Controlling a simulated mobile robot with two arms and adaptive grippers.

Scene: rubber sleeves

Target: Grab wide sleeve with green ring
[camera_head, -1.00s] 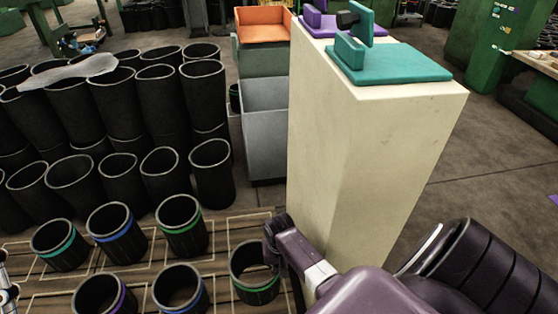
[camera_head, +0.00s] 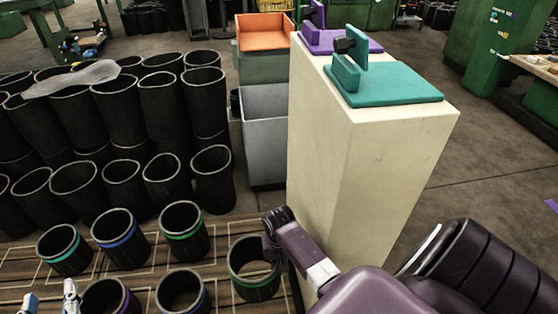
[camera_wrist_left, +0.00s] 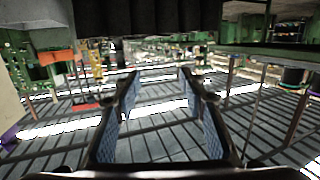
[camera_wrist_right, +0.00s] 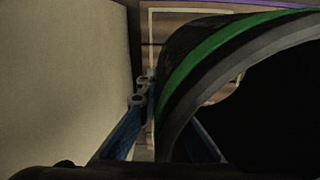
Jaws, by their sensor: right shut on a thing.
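A black wide sleeve with a green ring (camera_head: 254,284) stands at the bottom centre of the head view, beside the cream pillar. My right gripper (camera_head: 272,246) is at its right-hand rim, shut on the sleeve wall. In the right wrist view the green-ringed sleeve (camera_wrist_right: 215,48) fills the right side; one blue finger is outside the wall, and the other is partly hidden by it. Another green-ringed sleeve (camera_head: 187,238) stands further back to the left. My left gripper (camera_head: 50,297) shows at the lower left; in the left wrist view (camera_wrist_left: 160,82) its fingers are apart and empty.
The tall cream pillar (camera_head: 372,165) rises close to the right gripper, with teal (camera_head: 385,90) and purple (camera_head: 340,42) stands on top. Sleeves with teal (camera_head: 66,255), blue (camera_head: 121,244) and purple rings stand nearby on a marked wooden surface. Several plain black sleeves are behind.

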